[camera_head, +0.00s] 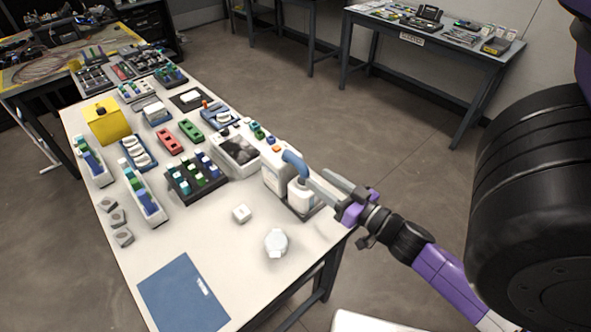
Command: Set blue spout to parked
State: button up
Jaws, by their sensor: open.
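The blue spout (294,161) tops a white bottle (299,194) in a holder near the table's right edge. The spout angles up and to the left, over the white box beside it. My gripper (318,184) reaches in from the right, with its fingers apart and their tips close to the bottle's neck and the spout's lower part. I cannot tell whether a finger touches the spout. The fingers partly cover the bottle's right side.
A white box (272,180) stands just left of the bottle, with a splicer-like device (236,152) behind it. A round white lidded container (276,243) and a small white cube (241,213) lie in front. A blue mat (184,294) covers the near corner.

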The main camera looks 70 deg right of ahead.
aim_at(307, 171)
jog(key=p+x, duration=0.1)
jog(key=x, duration=0.5)
jog(key=shift+r, duration=0.2)
jog(key=shift+w+d+f, duration=0.15)
jog(key=shift+w+d, duration=0.2)
jog(key=shift+w, duration=0.25)
grip_shut()
dwell(0.7)
